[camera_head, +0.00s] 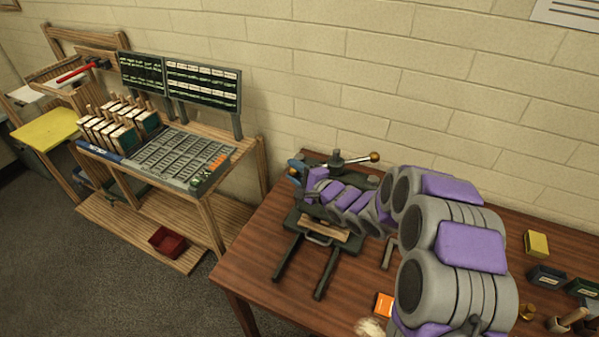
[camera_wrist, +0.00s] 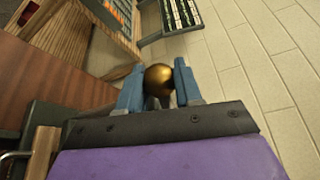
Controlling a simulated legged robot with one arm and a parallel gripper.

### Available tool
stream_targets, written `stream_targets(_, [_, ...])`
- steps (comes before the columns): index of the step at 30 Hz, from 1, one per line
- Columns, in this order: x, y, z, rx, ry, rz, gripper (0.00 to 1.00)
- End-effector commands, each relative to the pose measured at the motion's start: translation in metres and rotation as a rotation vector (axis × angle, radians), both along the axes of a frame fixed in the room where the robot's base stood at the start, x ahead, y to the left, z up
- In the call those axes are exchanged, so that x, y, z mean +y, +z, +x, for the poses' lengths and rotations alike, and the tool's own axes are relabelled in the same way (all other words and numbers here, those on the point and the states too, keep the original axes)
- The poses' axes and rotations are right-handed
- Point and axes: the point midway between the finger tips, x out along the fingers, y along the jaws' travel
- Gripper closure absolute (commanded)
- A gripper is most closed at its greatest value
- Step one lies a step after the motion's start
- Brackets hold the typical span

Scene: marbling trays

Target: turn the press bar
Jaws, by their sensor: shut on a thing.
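The press (camera_head: 318,222) stands on the brown table, with a dark frame and a bar (camera_head: 355,160) across its top. A brass ball (camera_head: 375,156) caps the bar's right end. The bar's left end is hidden at my gripper (camera_head: 296,168). In the wrist view my gripper (camera_wrist: 160,72) has its blue fingers on either side of a brass ball (camera_wrist: 159,80), shut on it. My grey and purple arm covers part of the press.
Two dark rails stick out from the press over the table (camera_head: 262,262). An orange box (camera_head: 384,304), a yellow block (camera_head: 537,244) and small dark bins (camera_head: 547,277) lie to the right. A wooden type stand (camera_head: 205,205) is at left, against the block wall.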

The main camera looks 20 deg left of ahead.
Motion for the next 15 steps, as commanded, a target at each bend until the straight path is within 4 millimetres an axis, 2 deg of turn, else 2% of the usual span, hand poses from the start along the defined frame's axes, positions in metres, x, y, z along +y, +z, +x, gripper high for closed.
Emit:
stream_targets(1, [0.008,0.002,-0.001,-0.001,-0.021,0.002,1.0])
stream_targets(5, [0.014,0.001,0.008,-0.002,-0.106,0.003,1.0])
stream_targets(15, [0.016,-0.001,0.02,0.002,-0.207,-0.002,1.0])
